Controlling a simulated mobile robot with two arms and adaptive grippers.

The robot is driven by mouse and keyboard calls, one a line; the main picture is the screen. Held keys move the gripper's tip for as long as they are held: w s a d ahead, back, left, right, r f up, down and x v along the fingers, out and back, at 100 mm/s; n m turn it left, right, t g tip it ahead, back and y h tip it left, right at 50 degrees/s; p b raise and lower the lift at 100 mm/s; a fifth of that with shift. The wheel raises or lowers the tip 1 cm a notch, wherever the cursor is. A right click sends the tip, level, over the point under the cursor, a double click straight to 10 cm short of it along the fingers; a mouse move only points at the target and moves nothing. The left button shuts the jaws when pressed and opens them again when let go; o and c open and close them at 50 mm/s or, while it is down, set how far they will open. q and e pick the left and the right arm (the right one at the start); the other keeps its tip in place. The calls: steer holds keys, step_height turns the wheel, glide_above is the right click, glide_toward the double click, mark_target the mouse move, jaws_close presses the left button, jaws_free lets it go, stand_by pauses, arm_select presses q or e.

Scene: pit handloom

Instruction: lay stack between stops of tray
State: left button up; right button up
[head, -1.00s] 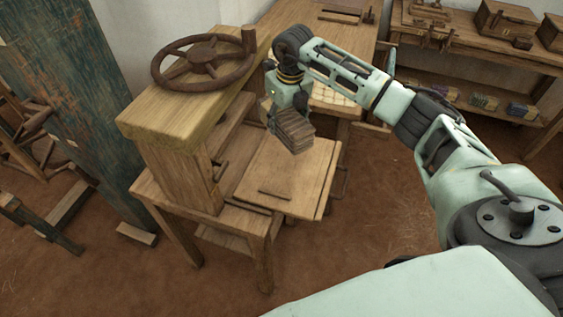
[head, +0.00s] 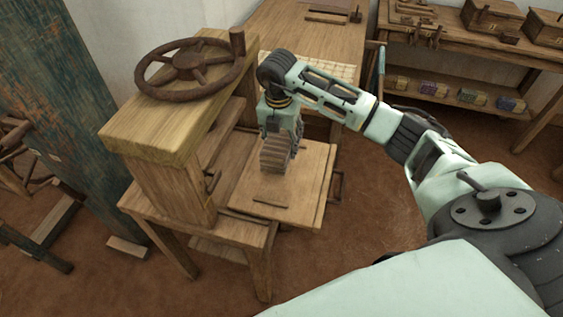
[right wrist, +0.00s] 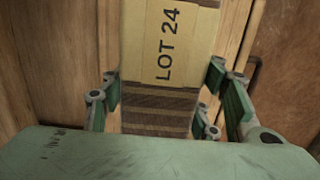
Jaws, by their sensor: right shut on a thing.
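My right gripper (head: 279,138) is shut on a brown layered stack (head: 275,157) and holds it over the tray (head: 308,192), a flat wooden board on the press's low table. In the right wrist view the stack (right wrist: 157,121) sits between the fingers, with a tan band (right wrist: 170,45) printed "LOT 24". One stop, a dark thin strip (head: 271,201), lies near the tray's front edge. Whether the stack touches the tray I cannot tell. The stack and gripper hide part of the tray's back. My left gripper is not in view.
The wooden press (head: 165,142) with its handwheel (head: 190,66) stands close at the left of the tray. A metal handle (head: 338,186) sticks out at the tray's right. A long table (head: 285,35) is behind, and a shelf bench (head: 465,62) with boxes is at the back right.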

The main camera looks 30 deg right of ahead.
mark_target(282, 148)
steer(key=s+f, duration=0.1)
steer(key=s+a, duration=0.1)
steer(key=shift+s+a+f, duration=0.3)
steer(key=shift+s+f, duration=0.05)
steer(key=shift+f, duration=0.05)
steer(key=shift+f+b, duration=1.4)
steer(key=shift+f, duration=0.6)
steer(key=shift+f, duration=0.2)
steer(key=o, duration=1.3)
steer(key=shift+r, duration=0.1)
steer(key=shift+r, duration=0.15)
steer(key=r, duration=0.8)
steer(key=s+a+r+b, duration=0.1)
steer(key=r, duration=0.2)
steer(key=shift+a+r, duration=0.1)
steer(key=shift+r, duration=0.3)
